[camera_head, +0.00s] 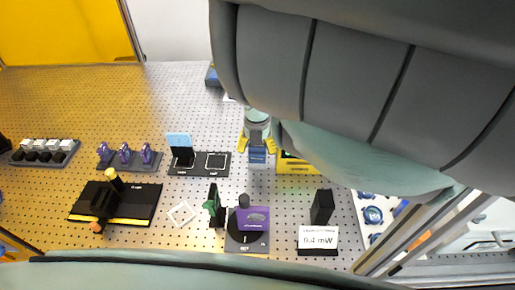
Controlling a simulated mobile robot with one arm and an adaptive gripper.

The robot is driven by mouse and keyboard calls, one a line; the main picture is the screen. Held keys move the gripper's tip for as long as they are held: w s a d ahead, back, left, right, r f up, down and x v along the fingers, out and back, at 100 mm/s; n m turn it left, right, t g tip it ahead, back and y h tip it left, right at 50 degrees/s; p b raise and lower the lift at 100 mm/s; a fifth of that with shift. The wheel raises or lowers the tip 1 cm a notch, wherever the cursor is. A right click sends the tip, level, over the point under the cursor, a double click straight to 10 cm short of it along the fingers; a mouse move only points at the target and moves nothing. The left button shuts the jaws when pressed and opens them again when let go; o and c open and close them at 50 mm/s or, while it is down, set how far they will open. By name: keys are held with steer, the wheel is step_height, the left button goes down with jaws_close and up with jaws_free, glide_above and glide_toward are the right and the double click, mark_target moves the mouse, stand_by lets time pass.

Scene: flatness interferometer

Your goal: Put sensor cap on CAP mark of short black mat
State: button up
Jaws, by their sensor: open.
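My gripper (257,147) hangs at the centre of the view, below the pale green end of my arm. Its fingers are apart, over or beside a small blue block (257,157); I cannot tell whether they touch it. A short dark mat (236,247) at the front centre carries a purple block (253,218) and a small dark round knob (244,200). Its printed words are too small to read. I cannot tell for sure which piece is the sensor cap. My arm hides much of the right side.
A black mat (222,172) with a blue card (179,140) lies left of my gripper. The back-left perforated table (120,95) is clear.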

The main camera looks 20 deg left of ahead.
steer(key=shift+d+f, duration=0.1)
steer(key=shift+f, duration=0.3)
steer(key=shift+o, duration=0.2)
steer(key=c, duration=0.8)
steer(key=shift+r+p, duration=2.1)
steer(key=shift+r, duration=1)
steer(key=shift+c, duration=0.3)
